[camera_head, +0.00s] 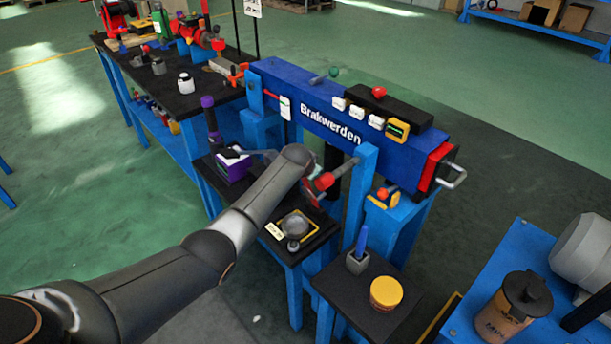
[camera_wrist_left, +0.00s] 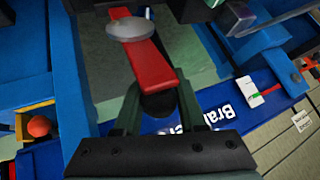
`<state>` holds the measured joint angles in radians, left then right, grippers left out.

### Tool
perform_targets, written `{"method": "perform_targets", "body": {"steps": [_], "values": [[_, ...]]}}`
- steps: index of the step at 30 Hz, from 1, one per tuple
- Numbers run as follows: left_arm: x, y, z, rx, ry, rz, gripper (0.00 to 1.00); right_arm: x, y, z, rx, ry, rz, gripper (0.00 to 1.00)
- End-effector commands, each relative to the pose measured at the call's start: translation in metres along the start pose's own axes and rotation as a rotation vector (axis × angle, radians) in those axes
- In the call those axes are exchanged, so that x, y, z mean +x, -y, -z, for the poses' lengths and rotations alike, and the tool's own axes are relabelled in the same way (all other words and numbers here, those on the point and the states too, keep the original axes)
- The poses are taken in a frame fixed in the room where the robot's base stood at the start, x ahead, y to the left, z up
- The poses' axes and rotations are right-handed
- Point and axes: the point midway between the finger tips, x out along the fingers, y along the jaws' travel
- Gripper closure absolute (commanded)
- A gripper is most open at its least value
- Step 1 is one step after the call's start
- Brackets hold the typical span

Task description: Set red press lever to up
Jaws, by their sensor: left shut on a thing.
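The red press lever (camera_wrist_left: 150,62) shows in the left wrist view as a flat red bar with a dark rounded end. A pale grey disc (camera_wrist_left: 130,29) lies over its far part. My left gripper (camera_wrist_left: 157,98) is shut on the lever's dark end, with one finger on each side. In the head view, red parts (camera_head: 323,181) show beside my left wrist, in front of the blue press frame (camera_head: 365,185). My wrist hides the fingers and most of the lever there, so I cannot tell its tilt from that view. My right gripper is not in view.
A blue beam marked Brakwerden (camera_head: 400,150) runs behind my wrist. A purple box (camera_head: 233,167) stands to the left. A small black table (camera_head: 345,290) with a yellow round container (camera_head: 386,292) stands at the front. A brown jar (camera_head: 510,310) is at the lower right.

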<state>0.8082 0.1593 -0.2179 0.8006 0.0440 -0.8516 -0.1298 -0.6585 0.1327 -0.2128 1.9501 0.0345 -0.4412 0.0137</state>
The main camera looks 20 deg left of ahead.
Motion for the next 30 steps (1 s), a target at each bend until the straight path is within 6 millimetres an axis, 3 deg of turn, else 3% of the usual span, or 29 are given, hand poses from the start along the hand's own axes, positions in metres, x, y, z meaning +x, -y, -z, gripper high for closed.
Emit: {"method": "perform_targets", "body": {"steps": [16,17,24,30], "values": [[0.0029,-0.0068,0.0014,-0.003,0.000,-0.010,1.00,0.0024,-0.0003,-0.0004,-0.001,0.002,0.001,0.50],[0.0029,-0.0069,0.0013,-0.003,0.000,-0.010,0.58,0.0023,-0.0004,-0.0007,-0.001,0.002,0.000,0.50],[0.0028,-0.0054,0.0007,-0.002,0.002,-0.008,0.31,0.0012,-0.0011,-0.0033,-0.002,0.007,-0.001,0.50],[0.0024,-0.0035,0.0010,-0.001,0.002,-0.005,0.31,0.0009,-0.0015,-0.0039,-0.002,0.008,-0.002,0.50]]}}
